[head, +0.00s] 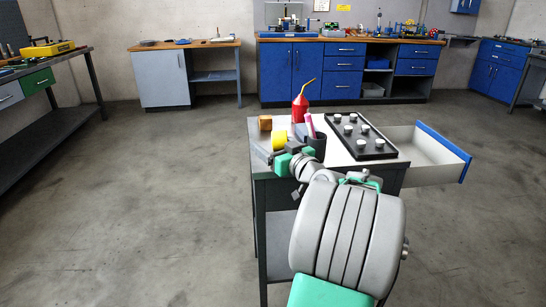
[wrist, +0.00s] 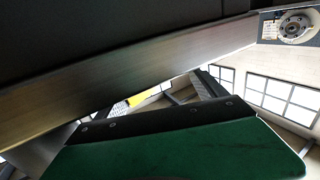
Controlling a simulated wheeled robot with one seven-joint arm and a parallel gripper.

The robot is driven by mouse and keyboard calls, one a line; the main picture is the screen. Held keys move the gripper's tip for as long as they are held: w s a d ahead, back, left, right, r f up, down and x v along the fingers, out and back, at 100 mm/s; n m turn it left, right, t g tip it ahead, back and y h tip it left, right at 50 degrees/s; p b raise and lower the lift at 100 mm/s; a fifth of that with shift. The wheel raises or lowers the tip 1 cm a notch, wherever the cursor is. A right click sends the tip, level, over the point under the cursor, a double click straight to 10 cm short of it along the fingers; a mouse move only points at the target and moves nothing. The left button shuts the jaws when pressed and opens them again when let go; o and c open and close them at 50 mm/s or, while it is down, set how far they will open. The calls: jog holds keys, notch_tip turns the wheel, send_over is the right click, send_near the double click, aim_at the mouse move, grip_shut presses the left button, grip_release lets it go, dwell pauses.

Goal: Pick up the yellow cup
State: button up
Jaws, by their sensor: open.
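The yellow cup (head: 279,140) is on the small grey-topped cart in the head view, near its left side. My gripper (head: 269,150) is low over the same part of the cart, right by the cup, with its grey fingers apart. The arm and gripper cover part of the cup, and I cannot tell whether the cup is between the fingers or touching them. In the wrist view a small yellow patch (wrist: 141,97) shows past dark and green surfaces; I cannot tell whether it is the cup.
Close by on the cart (head: 343,160) are an orange-brown block (head: 265,122), a red oil can (head: 300,108) and a dark holder (head: 317,146) with a pink item. A black tray (head: 377,151) with several pale cylinders is at right. A drawer (head: 430,152) stands open.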

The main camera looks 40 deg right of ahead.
jog(key=shift+w+d, duration=0.15)
jog(key=shift+w, duration=0.85)
grip_shut()
